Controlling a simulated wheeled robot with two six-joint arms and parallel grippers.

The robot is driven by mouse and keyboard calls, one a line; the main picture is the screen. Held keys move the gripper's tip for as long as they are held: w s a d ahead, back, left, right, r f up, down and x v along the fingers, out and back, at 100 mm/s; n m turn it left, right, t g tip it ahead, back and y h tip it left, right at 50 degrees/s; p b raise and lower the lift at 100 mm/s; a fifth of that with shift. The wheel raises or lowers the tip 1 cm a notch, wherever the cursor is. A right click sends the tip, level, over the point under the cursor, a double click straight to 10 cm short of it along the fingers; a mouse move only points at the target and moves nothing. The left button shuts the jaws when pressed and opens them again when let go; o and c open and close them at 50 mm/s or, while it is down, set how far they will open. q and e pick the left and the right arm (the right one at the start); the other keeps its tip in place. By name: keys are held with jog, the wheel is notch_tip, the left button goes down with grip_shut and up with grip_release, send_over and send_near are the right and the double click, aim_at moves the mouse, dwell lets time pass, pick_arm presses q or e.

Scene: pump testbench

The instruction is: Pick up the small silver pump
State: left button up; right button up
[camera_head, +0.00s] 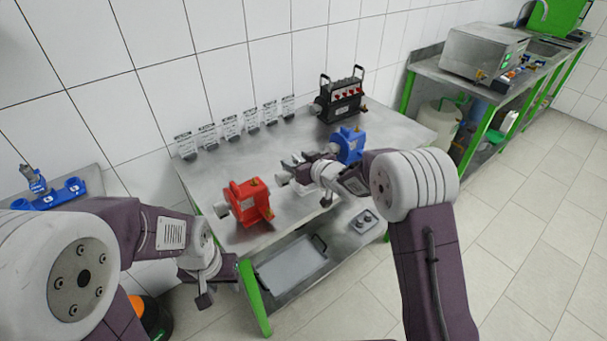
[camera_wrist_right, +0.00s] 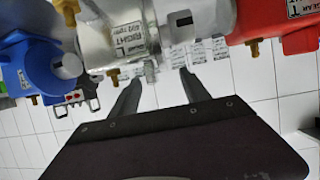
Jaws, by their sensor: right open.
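The small silver pump (camera_wrist_right: 120,35) shows at the top of the right wrist view, a shiny round metal body with a printed label and brass fittings. In the head view its grey end (camera_head: 283,178) shows on the table between the red and blue pumps; my right gripper and wrist hide much of the rest. My right gripper (camera_head: 299,165) is open, close to the pump; its two fingers (camera_wrist_right: 160,78) stand apart with nothing clearly held. Contact cannot be told. My left gripper (camera_head: 205,285) hangs by the table's front left corner, away from the pump; its jaws are unclear.
A red pump (camera_head: 250,202) and a blue pump (camera_head: 348,145) stand on either side on the metal table (camera_head: 215,172). Label stands (camera_head: 231,127) line the wall. A black device (camera_head: 342,98) stands at the back right.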

jog(key=shift+x, duration=1.15)
jog(key=shift+s+d+r, duration=0.1)
jog(key=c, duration=0.4)
grip_shut()
jog(key=shift+r, duration=0.1)
